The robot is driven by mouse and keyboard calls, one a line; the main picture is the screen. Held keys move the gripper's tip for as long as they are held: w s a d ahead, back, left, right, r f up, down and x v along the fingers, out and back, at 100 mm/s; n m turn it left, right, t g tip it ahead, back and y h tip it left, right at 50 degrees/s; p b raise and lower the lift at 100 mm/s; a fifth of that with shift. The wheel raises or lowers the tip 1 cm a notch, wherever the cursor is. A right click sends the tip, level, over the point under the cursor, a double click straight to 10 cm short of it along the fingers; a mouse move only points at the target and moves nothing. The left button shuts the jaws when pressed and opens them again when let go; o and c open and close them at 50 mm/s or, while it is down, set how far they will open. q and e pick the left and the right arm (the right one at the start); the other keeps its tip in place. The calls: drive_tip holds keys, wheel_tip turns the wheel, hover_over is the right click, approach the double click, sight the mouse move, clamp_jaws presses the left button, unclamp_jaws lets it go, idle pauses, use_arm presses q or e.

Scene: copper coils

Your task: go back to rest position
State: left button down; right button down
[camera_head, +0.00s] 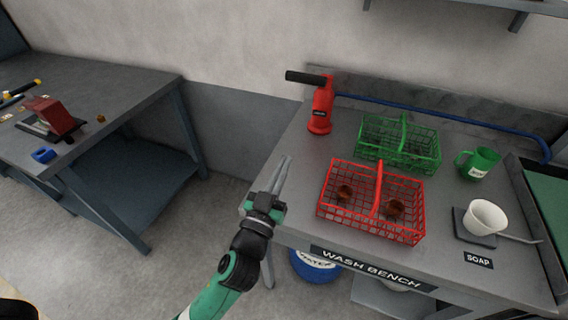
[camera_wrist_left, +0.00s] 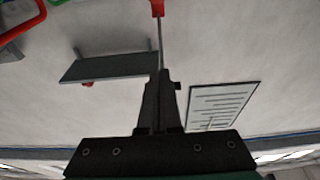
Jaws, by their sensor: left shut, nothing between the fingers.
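My left gripper (camera_head: 286,162) is in the air in front of the wash bench's left edge, left of the red basket, fingers pointing up the picture. It is shut and empty. In the left wrist view its dark fingers (camera_wrist_left: 160,75) are together, with wall behind them. The red wire basket (camera_head: 336,209) stands on the wash bench (camera_head: 300,225) with two copper coils in it, one on the left (camera_head: 344,192) and one on the right (camera_head: 395,208). My right gripper is not in view.
Another table (camera_head: 150,90) is at left. The floor between is clear. The wrist view shows a shelf (camera_wrist_left: 110,67) and a paper sheet (camera_wrist_left: 218,105).

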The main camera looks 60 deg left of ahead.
use_arm(q)
drive_tip(key=shift+r, duration=0.1)
idle(0.7)
drive_tip(key=w+d+r+n+t+p, duration=0.1)
drive_tip(key=d+r+n+t+p, duration=0.2)
drive_tip(key=r, duration=1.3)
drive_tip(key=w+d+r+t+p, duration=0.1)
drive_tip(key=d+r+t+p, duration=0.25)
drive_tip(key=r, duration=1.25)
drive_tip(key=s+d+r+m+t+h+p, duration=0.1)
drive_tip(key=s+d+r+m+t+h, duration=0.35)
drive_tip(key=d+r+m+h, duration=0.8)
wheel_tip(320, 180, up, 37)
drive_tip(key=a+n+h+p, duration=0.1)
drive_tip(key=p, duration=3.7)
drive_tip(key=shift+s+a+n+g, duration=0.2)
drive_tip(key=shift+a+n+g, duration=0.1)
drive_tip(key=shift+a+n, duration=0.05)
drive_tip(key=shift+h, duration=0.25)
